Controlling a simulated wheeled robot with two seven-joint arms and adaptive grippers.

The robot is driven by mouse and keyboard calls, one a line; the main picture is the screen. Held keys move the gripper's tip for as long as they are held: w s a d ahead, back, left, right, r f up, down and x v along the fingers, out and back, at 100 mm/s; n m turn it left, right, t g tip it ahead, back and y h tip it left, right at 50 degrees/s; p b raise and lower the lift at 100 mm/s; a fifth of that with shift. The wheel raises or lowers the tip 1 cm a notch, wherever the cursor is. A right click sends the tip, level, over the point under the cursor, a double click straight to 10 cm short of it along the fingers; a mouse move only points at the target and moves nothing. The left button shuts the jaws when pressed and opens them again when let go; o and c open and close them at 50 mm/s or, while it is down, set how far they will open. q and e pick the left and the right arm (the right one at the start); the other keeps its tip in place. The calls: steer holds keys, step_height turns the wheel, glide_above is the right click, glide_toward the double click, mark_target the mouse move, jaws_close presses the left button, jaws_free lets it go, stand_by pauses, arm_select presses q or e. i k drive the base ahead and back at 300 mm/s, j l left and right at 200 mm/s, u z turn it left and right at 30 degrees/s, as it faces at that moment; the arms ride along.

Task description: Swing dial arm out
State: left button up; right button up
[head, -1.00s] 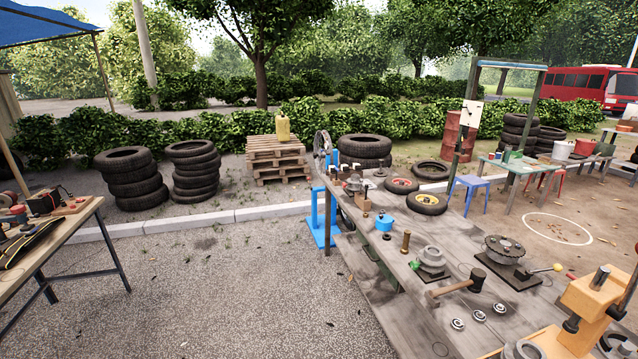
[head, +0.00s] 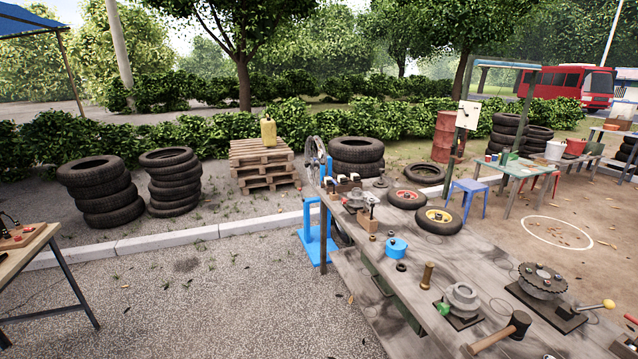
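A blue stand (head: 315,245) stands on the ground against the far left end of the workbench. I cannot pick out a dial arm for certain; that part is too small and crowded to tell. Several small white-topped pieces (head: 362,178) and a grey round fitting (head: 355,196) sit on the bench near the stand. Neither of my grippers is in view.
The long wooden workbench (head: 375,285) holds wheels (head: 438,220), a blue pot (head: 396,248), a mallet (head: 500,333) and a geared disc fixture (head: 541,281). Pallets (head: 262,165) and tyre stacks (head: 100,190) stand behind the curb. Open gravel (head: 210,300) lies left of the bench.

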mark_target(321, 154)
steer(key=i+j+z, duration=0.35)
steer(key=i+j, duration=1.3)
steer(key=i, duration=0.15)
